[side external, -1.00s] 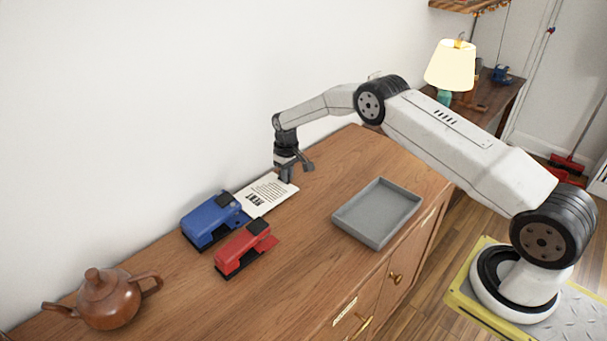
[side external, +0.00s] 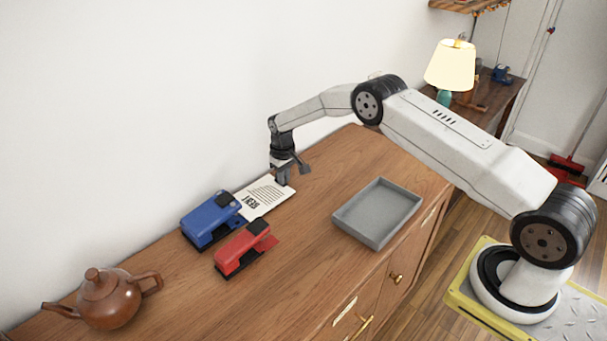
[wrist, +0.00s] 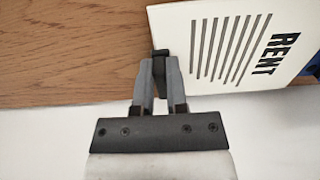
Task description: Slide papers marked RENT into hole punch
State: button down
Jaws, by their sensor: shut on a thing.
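The papers marked RENT (side external: 263,200) are a white sheet or stack with black lines and bold lettering, lying low over the wooden top. Their RENT end is at the blue punch (side external: 211,220); whether it is inside the punch's slot I cannot tell. A red punch (side external: 244,248) stands in front of the blue one. My gripper (side external: 282,183) is shut on the papers' far end, away from the blue punch. In the wrist view, my gripper's fingertips (wrist: 160,58) pinch the edge of the papers (wrist: 232,45), and a bit of blue shows at the right edge.
A grey tray (side external: 345,222) lies on the wooden cabinet top (side external: 300,270), right of the punches. A brown teapot (side external: 108,300) stands at the left. The white wall (side external: 120,120) runs close behind the papers. The top between tray and punches is clear.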

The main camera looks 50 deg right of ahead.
aim_at(276, 190)
jog(key=shift+a, duration=1.7)
dwell(1.2)
jog(key=shift+f, duration=0.2)
dwell(0.7)
jog(key=c, duration=0.6)
grip_release()
jog(key=shift+r, duration=0.1)
jog(key=shift+r, duration=3.95)
